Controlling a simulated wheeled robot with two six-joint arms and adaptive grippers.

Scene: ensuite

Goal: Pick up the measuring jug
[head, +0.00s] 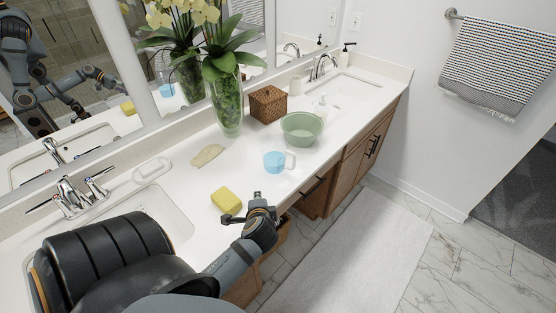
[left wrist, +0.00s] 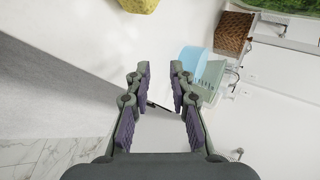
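The measuring jug (head: 273,161) is light blue and translucent, with a pale handle on its right side. It stands upright on the white counter near the front edge. It also shows in the left wrist view (left wrist: 193,62), beyond and right of the fingertips. My left gripper (head: 257,196) is over the counter's front edge, nearer to me than the jug and apart from it. In the left wrist view the left gripper (left wrist: 161,72) has its two purple-padded fingers spread with nothing between them. My right gripper is not in view.
A yellow sponge (head: 226,200) lies just left of my left gripper. A green bowl (head: 301,128) stands behind the jug. A woven box (head: 268,104), a tall plant vase (head: 227,107) and a beige cloth-like item (head: 207,155) are farther back. Counter between gripper and jug is clear.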

